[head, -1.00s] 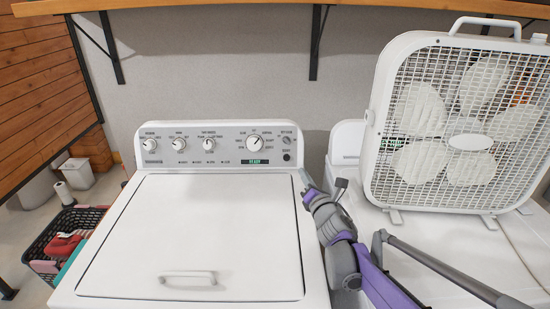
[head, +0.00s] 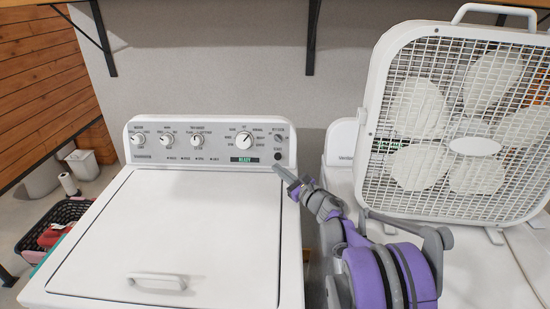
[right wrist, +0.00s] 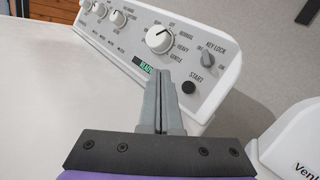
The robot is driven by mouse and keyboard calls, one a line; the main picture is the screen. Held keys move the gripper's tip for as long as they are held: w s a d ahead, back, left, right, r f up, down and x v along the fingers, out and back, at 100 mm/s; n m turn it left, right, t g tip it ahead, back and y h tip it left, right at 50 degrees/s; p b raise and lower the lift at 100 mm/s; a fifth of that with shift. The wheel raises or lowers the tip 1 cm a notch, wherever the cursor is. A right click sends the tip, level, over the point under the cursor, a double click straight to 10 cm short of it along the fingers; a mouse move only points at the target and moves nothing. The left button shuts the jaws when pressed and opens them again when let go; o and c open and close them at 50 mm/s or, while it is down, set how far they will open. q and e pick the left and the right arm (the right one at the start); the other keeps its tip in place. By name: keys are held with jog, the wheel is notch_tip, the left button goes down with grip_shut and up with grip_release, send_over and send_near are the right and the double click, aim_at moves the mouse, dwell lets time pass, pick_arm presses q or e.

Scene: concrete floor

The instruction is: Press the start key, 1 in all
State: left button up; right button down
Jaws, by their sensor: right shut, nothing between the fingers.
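The white washing machine (head: 160,240) stands at centre-left in the head view, its lid closed. Its control panel holds several knobs and a green display reading READY (head: 241,160). The start key (head: 278,156) is a round black button at the panel's lower right; it also shows in the right wrist view (right wrist: 188,87), labelled START. My right gripper (head: 281,170) is shut and empty, its fingertips just below the start key in the head view. In the right wrist view its fingertips (right wrist: 160,73) point at the panel just left of the key. Contact is not visible. My left gripper is not in view.
A white box fan (head: 455,125) stands on a second white appliance (head: 342,135) to the right. A wooden shelf with black brackets (head: 103,40) is above. A black basket (head: 62,218) with red items is on the floor at left.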

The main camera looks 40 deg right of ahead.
aim_at(278, 157)
jog(key=shift+w+d+f+b, duration=0.2)
jog(key=shift+w+d+f, duration=0.25)
jog(key=shift+w+d, duration=0.55)
jog(key=shift+w+d+f+b, duration=0.25)
jog(key=shift+w+d+f, duration=0.15)
jog(key=shift+w+d, duration=0.6)
jog(key=shift+w+d+f+b, duration=0.2)
jog(key=shift+w+d+f, duration=0.4)
jog(key=shift+w, duration=0.6)
jog(key=shift+d+r, duration=0.1)
jog(key=shift+r, duration=0.05)
jog(key=shift+w+d, duration=0.25)
jog(key=shift+w, duration=0.05)
jog(key=shift+w+d+f, duration=0.25)
jog(key=shift+w, duration=0.05)
dwell(0.6)
jog(key=shift+s+a+r, duration=0.25)
jog(key=shift+s+a, duration=0.25)
jog(key=shift+s, duration=0.1)
jog(key=shift+s, duration=0.1)
